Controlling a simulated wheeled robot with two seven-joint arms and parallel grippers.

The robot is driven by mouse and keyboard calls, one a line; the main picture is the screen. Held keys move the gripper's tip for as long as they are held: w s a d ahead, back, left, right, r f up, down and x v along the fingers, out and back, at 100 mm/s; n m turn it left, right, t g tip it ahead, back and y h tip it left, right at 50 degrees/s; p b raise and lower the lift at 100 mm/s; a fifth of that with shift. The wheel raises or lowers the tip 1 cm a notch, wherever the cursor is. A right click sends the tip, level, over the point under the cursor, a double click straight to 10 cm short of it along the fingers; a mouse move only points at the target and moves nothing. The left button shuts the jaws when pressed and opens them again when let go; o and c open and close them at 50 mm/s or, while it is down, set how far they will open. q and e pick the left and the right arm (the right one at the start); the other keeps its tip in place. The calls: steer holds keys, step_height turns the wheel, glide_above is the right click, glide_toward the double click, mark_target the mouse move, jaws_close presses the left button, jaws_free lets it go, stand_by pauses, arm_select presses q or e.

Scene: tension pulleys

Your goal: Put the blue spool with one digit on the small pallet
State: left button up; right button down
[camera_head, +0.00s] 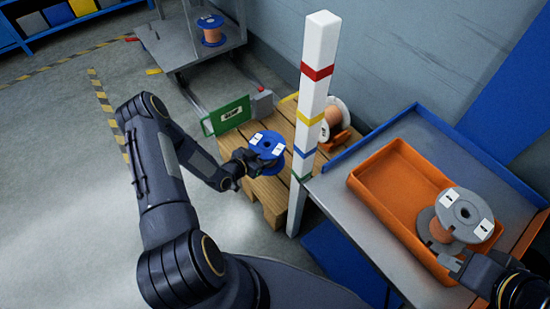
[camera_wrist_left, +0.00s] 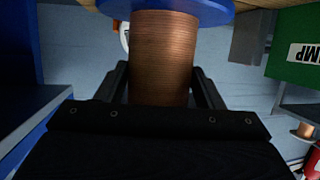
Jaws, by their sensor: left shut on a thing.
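The blue spool (camera_head: 267,140) has a copper winding and white labels on its top flange; the digits are too small to read. My left gripper (camera_head: 252,165) is shut on it over the wooden pallet (camera_head: 272,200). In the left wrist view the copper winding of the blue spool (camera_wrist_left: 163,60) sits between the two fingers. I cannot tell whether the spool touches the pallet. My right gripper (camera_head: 462,268) is at the lower right, beside a grey spool (camera_head: 466,208) with copper winding; its fingers are partly hidden against that spool.
A white post (camera_head: 318,50) with coloured bands stands at the pallet's right. A green sign (camera_head: 227,116) is at its back left. Another copper spool (camera_head: 332,122) lies behind the post. An orange tray (camera_head: 385,185) rests on the grey table. A blue-flanged spool (camera_head: 211,22) stands on a cart.

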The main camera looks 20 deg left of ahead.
arm_select(q)
step_height(320, 180, down, 7)
steer(key=shift+r+b, duration=0.2)
steer(key=shift+b, duration=0.8)
steer(key=shift+f, duration=0.15)
steer(key=o, duration=1.4)
